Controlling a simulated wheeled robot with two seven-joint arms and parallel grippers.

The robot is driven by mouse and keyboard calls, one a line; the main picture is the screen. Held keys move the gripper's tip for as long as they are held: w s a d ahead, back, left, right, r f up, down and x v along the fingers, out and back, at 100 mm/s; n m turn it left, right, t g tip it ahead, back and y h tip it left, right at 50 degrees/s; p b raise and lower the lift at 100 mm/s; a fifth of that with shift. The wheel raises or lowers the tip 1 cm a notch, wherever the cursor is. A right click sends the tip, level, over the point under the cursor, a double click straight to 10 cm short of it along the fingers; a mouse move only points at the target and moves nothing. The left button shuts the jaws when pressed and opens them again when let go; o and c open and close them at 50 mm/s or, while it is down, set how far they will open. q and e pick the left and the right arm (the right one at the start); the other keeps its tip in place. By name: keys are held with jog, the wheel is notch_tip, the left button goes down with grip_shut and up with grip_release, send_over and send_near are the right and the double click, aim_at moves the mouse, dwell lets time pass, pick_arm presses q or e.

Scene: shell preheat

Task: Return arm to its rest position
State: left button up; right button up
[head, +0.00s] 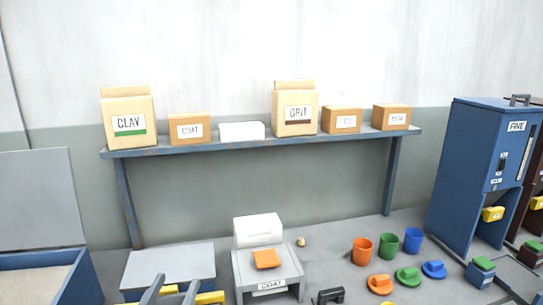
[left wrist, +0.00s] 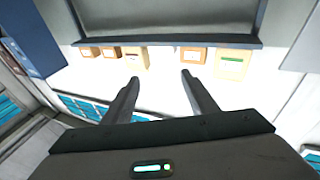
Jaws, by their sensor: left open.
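My left gripper (head: 174,284) shows at the bottom left of the head view as two grey fingers, spread apart. My right gripper is not in view.
A wall shelf (head: 270,144) holds several boxes, including CLAY (head: 128,118) and GRIT (head: 295,110). A COAT machine (head: 268,270) with an orange piece stands below. Coloured cups and lids lie right of it. A blue FINE cabinet (head: 482,160) stands at the right; a blue bin (head: 80,280) is at the left.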

pick_arm(q)
jog(key=s+a+f+g+y, duration=0.1)
jog(key=s+f+g, duration=0.2)
jog(key=f, duration=0.4)
jog(key=s+a+f+n+g+y, duration=0.1)
jog(key=s+a+f+g, duration=0.15)
jog(key=f, duration=0.35)
jog(key=s+a+f+g+y, duration=0.1)
jog(key=s+f+g+y, duration=0.15)
jog(key=f, duration=0.45)
jog(key=s+d+f+m+g+h, duration=0.1)
jog(key=s+f+g, duration=0.3)
jog(key=s+f, duration=0.5)
jog(key=s+d+f+g+h, duration=0.1)
jog(key=s+f+g, duration=0.35)
jog(key=s, duration=0.75)
notch_tip(320, 180, down, 29)
jog(key=g+b, duration=0.1)
jog(key=s+a+f+g+b, duration=0.1)
jog(key=s+a+f, duration=0.2)
jog(key=s+f, duration=1.5)
jog(key=shift+s+a+f+m+y, duration=0.2)
jog(key=shift+s+f+m+y, duration=0.2)
jog(key=shift+f, duration=0.1)
